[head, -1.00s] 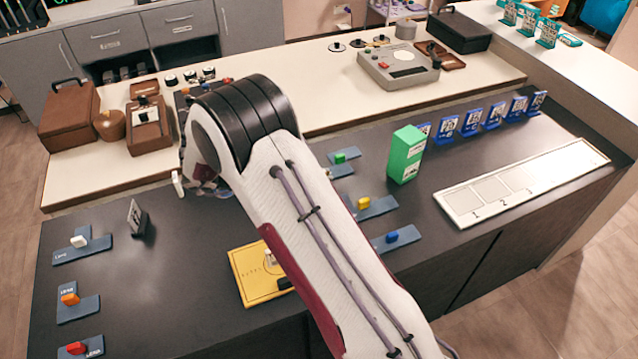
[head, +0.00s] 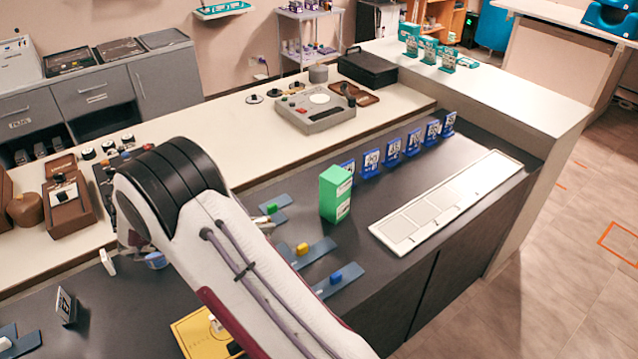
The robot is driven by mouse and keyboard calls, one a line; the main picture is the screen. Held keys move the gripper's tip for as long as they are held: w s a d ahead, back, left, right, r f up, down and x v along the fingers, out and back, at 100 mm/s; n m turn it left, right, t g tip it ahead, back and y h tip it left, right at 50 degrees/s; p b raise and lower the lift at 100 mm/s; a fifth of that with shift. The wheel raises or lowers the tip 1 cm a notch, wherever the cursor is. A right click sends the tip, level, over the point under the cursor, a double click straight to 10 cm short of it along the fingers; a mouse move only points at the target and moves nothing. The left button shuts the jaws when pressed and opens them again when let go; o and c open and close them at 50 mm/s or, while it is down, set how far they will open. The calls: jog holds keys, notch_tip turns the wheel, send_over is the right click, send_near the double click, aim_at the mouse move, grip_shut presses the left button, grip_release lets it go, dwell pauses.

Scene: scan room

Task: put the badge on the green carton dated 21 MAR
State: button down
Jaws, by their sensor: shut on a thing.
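The green carton (head: 335,196) stands upright on the dark counter, right of my arm. White labels show on its side, but I cannot read a date. My gripper (head: 118,245) is at the far end of my arm, left of the carton and well apart from it. My arm hides most of the gripper. A thin white piece (head: 107,262) shows at its jaws, and they are shut on it. I cannot tell whether this is the badge.
Blue card stands (head: 393,150) line up behind the carton. A white numbered strip (head: 445,203) lies right of it. Blue trays with coloured knobs (head: 312,252) lie between arm and carton. A dark card stand (head: 65,306) and yellow pad (head: 190,335) are nearer.

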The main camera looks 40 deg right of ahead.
jog(key=d+r+m+g, duration=0.1)
jog(key=d+r, duration=0.4)
jog(key=d, duration=0.5)
jog(key=d+r+m+g, duration=0.1)
jog(key=d+r, duration=0.4)
jog(key=d, duration=0.5)
notch_tip(320, 180, up, 5)
jog(key=n+t, duration=0.3)
jog(key=t, duration=0.1)
send_over(338, 173)
jog(key=shift+f, duration=0.2)
jog(key=shift+f, duration=3)
jog(key=shift+f, duration=0.15)
jog(key=shift+f, duration=1.75)
